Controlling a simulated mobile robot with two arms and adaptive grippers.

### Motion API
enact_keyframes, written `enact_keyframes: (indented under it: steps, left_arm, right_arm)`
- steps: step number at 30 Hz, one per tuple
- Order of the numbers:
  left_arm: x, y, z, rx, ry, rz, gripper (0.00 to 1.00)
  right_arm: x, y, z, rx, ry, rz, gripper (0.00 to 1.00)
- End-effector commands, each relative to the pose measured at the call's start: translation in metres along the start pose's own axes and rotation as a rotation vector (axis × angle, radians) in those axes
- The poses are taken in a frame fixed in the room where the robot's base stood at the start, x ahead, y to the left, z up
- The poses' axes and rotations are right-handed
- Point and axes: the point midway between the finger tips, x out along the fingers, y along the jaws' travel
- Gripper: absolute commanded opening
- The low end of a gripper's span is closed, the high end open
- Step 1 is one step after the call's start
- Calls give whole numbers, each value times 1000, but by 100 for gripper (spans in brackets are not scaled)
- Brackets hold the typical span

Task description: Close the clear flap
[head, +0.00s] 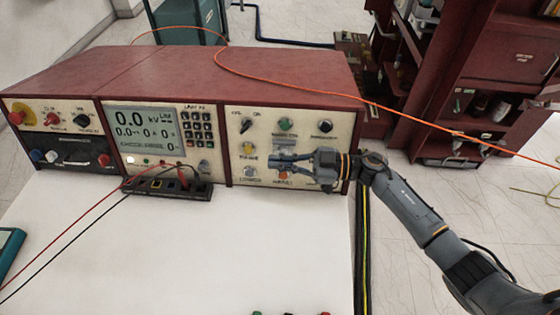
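My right gripper (280,163) reaches in from the right, its fingers in front of the lower part of the right-hand cream panel (267,128) on the red console. An orange control (284,174) shows just below the fingers, partly covered by them. I cannot make out a clear flap for certain; it may be hidden at the gripper. The gap between the fingers is too small to tell, and so is any contact with the panel. My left gripper is not in view.
The red console (200,62) stands at the back of a white tabletop (240,240). Its middle has a display (142,128) and keypad. A dark socket strip (165,188) lies in front, with red and black leads. An orange cable (300,84) crosses above. The tabletop's middle is clear.

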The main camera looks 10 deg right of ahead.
Motion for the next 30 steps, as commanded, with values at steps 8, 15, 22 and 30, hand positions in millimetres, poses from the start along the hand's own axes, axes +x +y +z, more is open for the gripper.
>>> enact_keyframes:
  steps: [8,15,22,30]
  left_arm:
    - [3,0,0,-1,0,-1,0]
    - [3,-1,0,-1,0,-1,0]
    - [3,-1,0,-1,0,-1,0]
    - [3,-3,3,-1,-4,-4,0]
  right_arm:
    - [-1,-1,4,-38,-4,-1,0]
    - [-1,-1,4,-38,-4,-1,0]
    - [-1,-1,3,-37,-3,-1,26]
    - [-1,-1,3,-38,-2,0,26]
